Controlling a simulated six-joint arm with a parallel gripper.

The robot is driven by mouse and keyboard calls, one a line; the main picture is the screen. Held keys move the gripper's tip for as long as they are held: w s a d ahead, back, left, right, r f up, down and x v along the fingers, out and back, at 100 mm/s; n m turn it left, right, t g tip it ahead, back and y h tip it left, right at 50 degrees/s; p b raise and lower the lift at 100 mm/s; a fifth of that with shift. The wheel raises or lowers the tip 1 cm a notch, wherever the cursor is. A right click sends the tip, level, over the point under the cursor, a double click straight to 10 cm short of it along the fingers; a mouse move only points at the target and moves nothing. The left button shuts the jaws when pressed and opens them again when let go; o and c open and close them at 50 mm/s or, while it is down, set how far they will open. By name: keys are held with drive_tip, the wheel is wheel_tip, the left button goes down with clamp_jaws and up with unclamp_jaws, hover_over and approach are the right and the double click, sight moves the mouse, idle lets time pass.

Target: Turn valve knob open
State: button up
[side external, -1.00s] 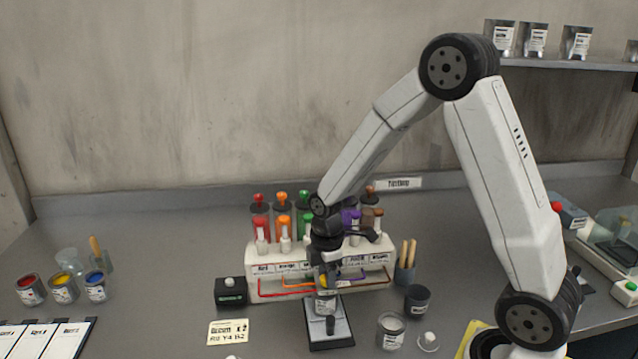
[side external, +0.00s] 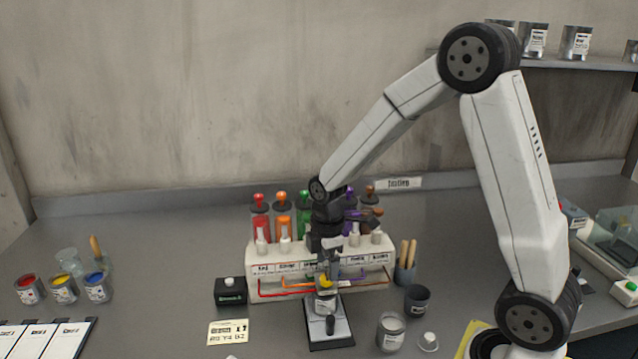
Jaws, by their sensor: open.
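A white dispenser rack (side external: 262,270) holds colored paint tubes. White upright knobs stand along its front, including one in front of the red tube (side external: 261,240) and one in front of the orange tube (side external: 285,241). More show at right, including a knob near the brown tube (side external: 376,236). My gripper (side external: 327,272) points down in front of the rack's middle. It is open, and I see nothing held in it. It hides the knobs behind it. A yellow part (side external: 325,282) and a small container (side external: 325,303) are just below it; I cannot tell whether it touches them.
A grey-topped stand (side external: 330,338) sits below my gripper. A black button box (side external: 230,291) is at its left, with a label card (side external: 228,332) in front. A dark cup (side external: 417,299), a grey can (side external: 391,332) and a cup of wooden sticks (side external: 404,272) stand at right. Paint cans (side external: 64,289) are far left.

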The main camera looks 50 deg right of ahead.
sight(327, 277)
drive_tip(key=shift+r, duration=2.3)
drive_tip(key=s+a+f+m+t, duration=0.2)
drive_tip(key=s+a+m, duration=0.4)
drive_tip(key=s+m, duration=0.3)
drive_tip(key=shift+f+m+t, duration=0.3)
drive_tip(key=shift+f+m, duration=0.35)
drive_tip(key=shift+m, duration=0.75)
